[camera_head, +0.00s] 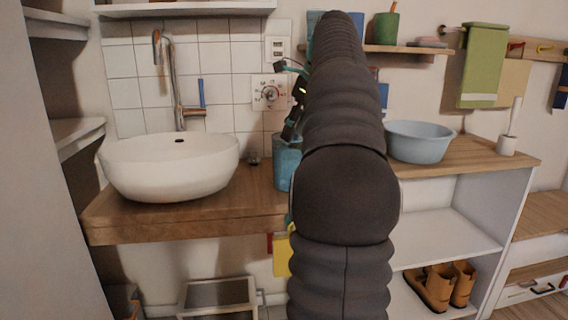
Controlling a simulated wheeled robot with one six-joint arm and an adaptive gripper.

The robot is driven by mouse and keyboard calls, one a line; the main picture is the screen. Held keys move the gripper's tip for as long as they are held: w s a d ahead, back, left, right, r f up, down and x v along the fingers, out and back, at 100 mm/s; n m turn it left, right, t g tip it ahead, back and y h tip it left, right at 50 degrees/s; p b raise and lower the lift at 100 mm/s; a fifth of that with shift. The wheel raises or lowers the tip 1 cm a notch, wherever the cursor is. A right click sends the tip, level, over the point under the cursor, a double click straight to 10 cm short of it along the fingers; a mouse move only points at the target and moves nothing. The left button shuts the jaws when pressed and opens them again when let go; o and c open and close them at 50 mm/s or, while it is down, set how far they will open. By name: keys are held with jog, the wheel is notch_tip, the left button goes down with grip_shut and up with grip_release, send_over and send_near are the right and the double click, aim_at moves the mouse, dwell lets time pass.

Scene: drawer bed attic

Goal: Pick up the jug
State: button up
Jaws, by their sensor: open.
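A teal-blue jug (287,163) stands on the wooden counter to the right of the white basin. My dark arm hides its right side, so I cannot see its handle or full shape. My gripper (286,102) is just above the jug in the picture, partly hidden behind my arm. It is open, with one finger high and the other low near the jug's top. I see nothing between the fingers. I cannot tell whether the lower finger touches the jug.
A white basin (170,165) with a tall tap (176,75) is at left. A light-blue bowl (420,142) and a white brush holder (507,145) stand on the right counter. A wall shelf (405,50) holds a green pot (384,28). Boots (440,286) stand below.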

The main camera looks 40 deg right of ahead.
aim_at(277, 172)
jog(key=b+x, duration=0.3)
jog(key=x, duration=1)
grip_shut()
